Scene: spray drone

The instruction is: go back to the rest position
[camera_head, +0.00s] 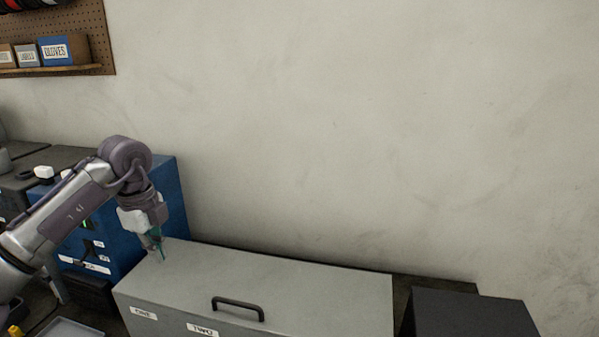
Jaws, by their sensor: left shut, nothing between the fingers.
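My left gripper (160,252) comes in from the left on its arm and points down. It is shut and empty, with teal fingertips over the back left corner of a grey box (330,299). I cannot tell whether the fingertips touch the box top. The grey box has a black handle (238,307) on its top and white labels on its front. My right gripper is not in view.
A blue cabinet (172,205) stands behind the left arm. A black box (470,314) stands right of the grey box. A pegboard shelf (95,22) with a blue gloves bin (63,49) hangs at the upper left. The space before the plain wall (350,130) is clear.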

